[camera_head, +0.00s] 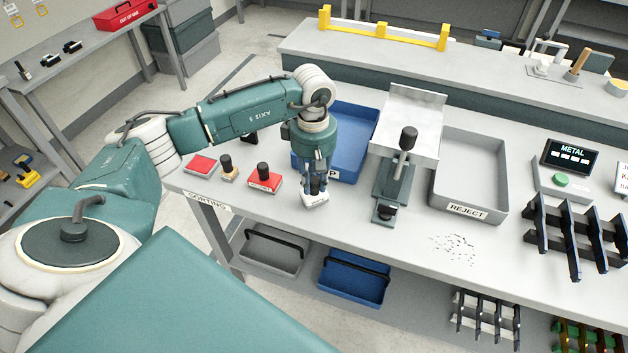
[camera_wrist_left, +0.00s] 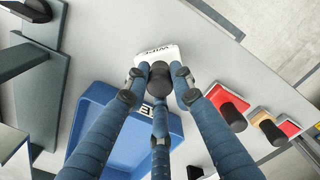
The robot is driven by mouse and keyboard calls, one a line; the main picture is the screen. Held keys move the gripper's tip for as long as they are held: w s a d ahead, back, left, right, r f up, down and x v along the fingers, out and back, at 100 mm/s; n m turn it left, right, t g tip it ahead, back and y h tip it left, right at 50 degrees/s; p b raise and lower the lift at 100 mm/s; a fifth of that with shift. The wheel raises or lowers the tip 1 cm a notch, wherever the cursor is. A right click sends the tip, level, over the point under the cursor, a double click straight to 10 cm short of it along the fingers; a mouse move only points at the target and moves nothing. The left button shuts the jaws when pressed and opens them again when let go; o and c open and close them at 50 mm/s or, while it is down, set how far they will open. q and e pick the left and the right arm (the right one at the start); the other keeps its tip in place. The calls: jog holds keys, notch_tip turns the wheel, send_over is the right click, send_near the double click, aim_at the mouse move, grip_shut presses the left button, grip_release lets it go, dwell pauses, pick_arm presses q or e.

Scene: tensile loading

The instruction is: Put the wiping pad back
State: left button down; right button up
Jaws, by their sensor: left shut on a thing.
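The wiping pad (camera_head: 316,200) is a small white block with a black knob, near the front edge of the bench. It also shows in the left wrist view (camera_wrist_left: 152,53), where its label reads WIPE. My left gripper (camera_head: 316,182) points down and is shut on the pad's knob. In the left wrist view its blue-grey fingers (camera_wrist_left: 160,78) close around the black knob. Whether the pad touches the bench top or hangs just above it I cannot tell. My right gripper is not in view.
Left of the pad are a red block with black knob (camera_head: 265,180), a wooden block with knob (camera_head: 229,174) and a flat red piece (camera_head: 200,165). A blue bin (camera_head: 358,125) is behind; a metal press (camera_head: 391,175) and grey REJECT tray (camera_head: 470,212) stand right. Dark specks (camera_head: 456,245) lie scattered.

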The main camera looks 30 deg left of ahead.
pick_arm(q)
jog(key=shift+f, duration=0.6)
jog(key=shift+f, duration=0.25)
jog(key=c, duration=1.5)
grip_release()
jog(key=shift+r, duration=0.1)
jog(key=shift+r, duration=0.1)
